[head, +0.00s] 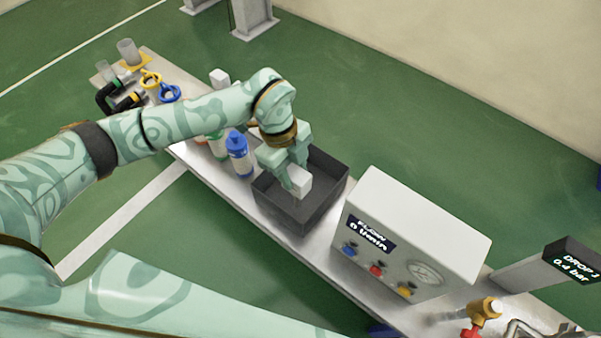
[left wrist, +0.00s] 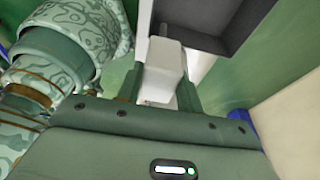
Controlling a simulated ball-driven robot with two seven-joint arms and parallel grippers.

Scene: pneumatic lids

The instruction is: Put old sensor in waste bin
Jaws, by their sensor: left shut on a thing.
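My left gripper (head: 286,184) is shut on a small white block-shaped sensor (head: 299,182). In the head view it holds the sensor over the dark grey open bin (head: 291,221). Whether the sensor touches the bin cannot be told. In the left wrist view the white sensor (left wrist: 164,70) sits between the two green fingers, and the dark bin (left wrist: 213,42) shows just beyond it. My right gripper is not in view.
A white box with a flow display (head: 414,231) stands right of the bin on the long bench (head: 336,262). Blue-capped (head: 238,154) and green-labelled bottles stand left of the bin. Clamps and hose parts (head: 124,97) lie at the far left end. A drop display (head: 573,262) stands at right.

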